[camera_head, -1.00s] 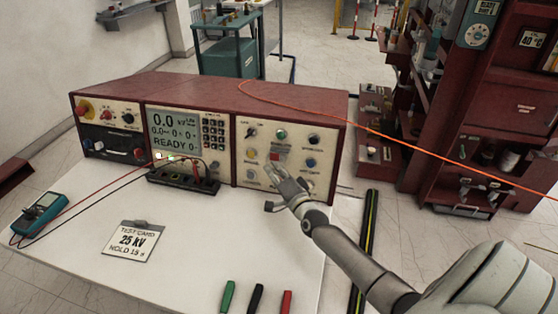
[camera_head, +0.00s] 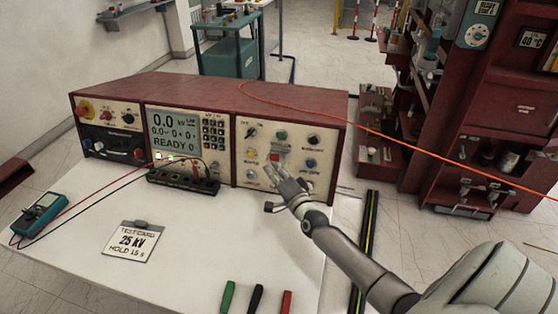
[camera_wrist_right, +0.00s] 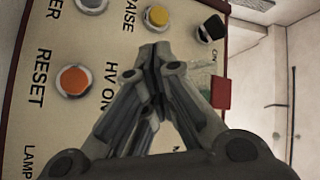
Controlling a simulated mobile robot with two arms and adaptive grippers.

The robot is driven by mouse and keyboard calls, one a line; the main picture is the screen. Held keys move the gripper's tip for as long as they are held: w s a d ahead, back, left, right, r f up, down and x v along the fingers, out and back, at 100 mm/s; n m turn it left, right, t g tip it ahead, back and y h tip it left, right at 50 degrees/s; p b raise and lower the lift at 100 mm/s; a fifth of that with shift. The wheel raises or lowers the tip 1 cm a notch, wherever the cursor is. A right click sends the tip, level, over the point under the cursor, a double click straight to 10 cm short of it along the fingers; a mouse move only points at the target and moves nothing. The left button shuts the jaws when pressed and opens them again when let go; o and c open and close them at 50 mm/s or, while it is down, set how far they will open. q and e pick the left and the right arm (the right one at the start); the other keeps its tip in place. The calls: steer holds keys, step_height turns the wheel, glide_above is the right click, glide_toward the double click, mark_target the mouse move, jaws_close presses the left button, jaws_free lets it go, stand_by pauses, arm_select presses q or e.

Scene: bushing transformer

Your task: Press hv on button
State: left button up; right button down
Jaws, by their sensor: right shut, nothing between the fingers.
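The HV ON label (camera_wrist_right: 107,85) is on the cream control panel (camera_wrist_right: 60,125) in the right wrist view. The button above that label is hidden behind my right gripper (camera_wrist_right: 150,55). The gripper's fingers are together and empty, with the tips at the panel; I cannot tell whether they touch the button. In the head view my right gripper (camera_head: 274,168) is in front of the middle of the right panel (camera_head: 322,150), just below a red piece (camera_head: 275,155). My left gripper is out of view.
Neighbouring buttons are the orange RESET button (camera_wrist_right: 72,80) and the yellow RAISE button (camera_wrist_right: 157,15). A black knob (camera_wrist_right: 210,28) is close too. A test card (camera_head: 130,241), a multimeter (camera_head: 40,213) and a black lead block (camera_head: 183,181) lie on the white table (camera_head: 195,255).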

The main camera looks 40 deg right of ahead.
steer(key=shift+w+d, duration=0.25)
steer(key=shift+d, duration=0.1)
steer(key=shift+w+d+f+b, duration=0.2)
steer(key=shift+w+d+b, duration=0.15)
steer(key=shift+b, duration=0.35)
stand_by(0.4)
steer(key=shift+s+r, duration=0.1)
steer(key=shift+s+a+r+p, duration=0.15)
steer(key=shift+s+a+p, duration=0.45)
steer(key=shift+p, duration=0.2)
steer(key=shift+a, duration=0.1)
steer(key=shift+s+a+r+p, duration=0.3)
steer(key=shift+s+a+p, duration=0.5)
steer(key=shift+a+p, duration=0.2)
steer(key=shift+s+a+r+p, duration=0.25)
steer(key=shift+s+a+p, duration=0.5)
steer(key=shift+a+p, duration=0.15)
